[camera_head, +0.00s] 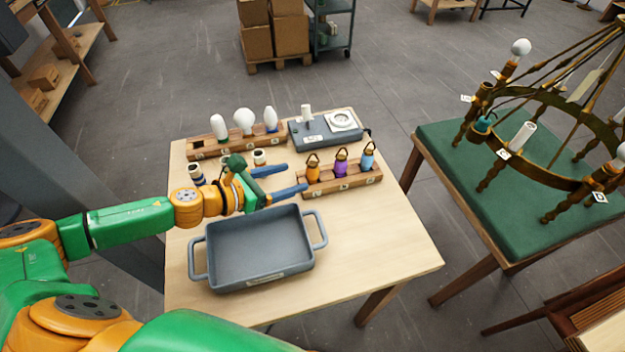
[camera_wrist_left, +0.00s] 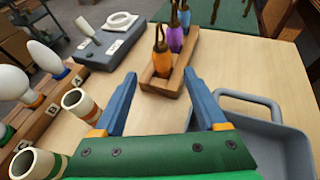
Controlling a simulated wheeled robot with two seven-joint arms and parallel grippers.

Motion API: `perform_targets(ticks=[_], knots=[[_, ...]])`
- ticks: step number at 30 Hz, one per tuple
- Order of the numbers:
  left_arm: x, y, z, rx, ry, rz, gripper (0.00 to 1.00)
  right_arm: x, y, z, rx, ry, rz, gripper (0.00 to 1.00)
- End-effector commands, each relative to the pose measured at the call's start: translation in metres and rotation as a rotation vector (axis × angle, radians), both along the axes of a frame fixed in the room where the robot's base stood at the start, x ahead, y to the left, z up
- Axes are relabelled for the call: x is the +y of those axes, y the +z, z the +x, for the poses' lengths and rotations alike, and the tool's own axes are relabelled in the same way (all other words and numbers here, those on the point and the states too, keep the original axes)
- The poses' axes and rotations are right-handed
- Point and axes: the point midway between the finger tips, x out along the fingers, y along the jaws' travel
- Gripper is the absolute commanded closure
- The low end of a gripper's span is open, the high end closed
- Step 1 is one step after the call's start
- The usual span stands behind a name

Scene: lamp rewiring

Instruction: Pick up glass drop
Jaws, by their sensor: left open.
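Three glass drops with dark hooked tops stand upright in a wooden rack (camera_head: 345,184) at the right of the table: an orange drop (camera_head: 313,172), a purple drop (camera_head: 340,163) and a blue drop (camera_head: 367,158). My left gripper (camera_head: 296,178) is open and empty, its blue fingers pointing right toward the orange drop. In the left wrist view the orange drop (camera_wrist_left: 162,60) appears beyond and between the fingertips (camera_wrist_left: 160,76), apart from them. The purple drop (camera_wrist_left: 175,38) stands behind it. The lower ends of the drops are hidden in the rack.
A grey handled tray (camera_head: 319,230) stands empty in front of the gripper. A bulb rack (camera_head: 205,148) and a grey device (camera_head: 318,132) are at the back. Short white sleeves (camera_head: 259,157) stand behind the gripper. A brass chandelier (camera_head: 565,178) rests on the green table (camera_head: 450,150).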

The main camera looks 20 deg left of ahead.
Motion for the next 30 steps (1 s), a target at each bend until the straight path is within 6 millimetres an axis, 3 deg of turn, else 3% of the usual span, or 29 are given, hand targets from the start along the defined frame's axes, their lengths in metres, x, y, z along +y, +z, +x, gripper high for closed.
perform_targets(ticks=[1, 11, 15, 22, 23, 30], knots=[[-0.001, -0.008, 0.001, 0.000, 0.000, -0.001, 0.26, 0.000, -0.007, 0.000, 0.001, 0.000, 0.000, 1.00], [-0.030, -0.010, 0.035, -0.002, 0.000, -0.004, 0.26, 0.000, 0.024, -0.001, 0.002, 0.000, 0.000, 1.00], [-0.041, -0.023, 0.051, -0.001, 0.001, -0.002, 0.26, 0.000, 0.022, -0.001, 0.002, 0.000, 0.000, 1.00], [-0.042, -0.025, 0.054, 0.001, 0.000, -0.001, 0.26, 0.000, 0.022, -0.001, 0.002, 0.000, 0.000, 1.00], [-0.042, -0.025, 0.054, 0.001, 0.000, -0.001, 0.28, 0.000, 0.022, -0.001, 0.002, 0.000, 0.000, 1.00], [-0.042, -0.025, 0.054, 0.001, 0.000, -0.001, 0.93, 0.000, 0.022, -0.001, 0.001, 0.000, 0.000, 1.00]])
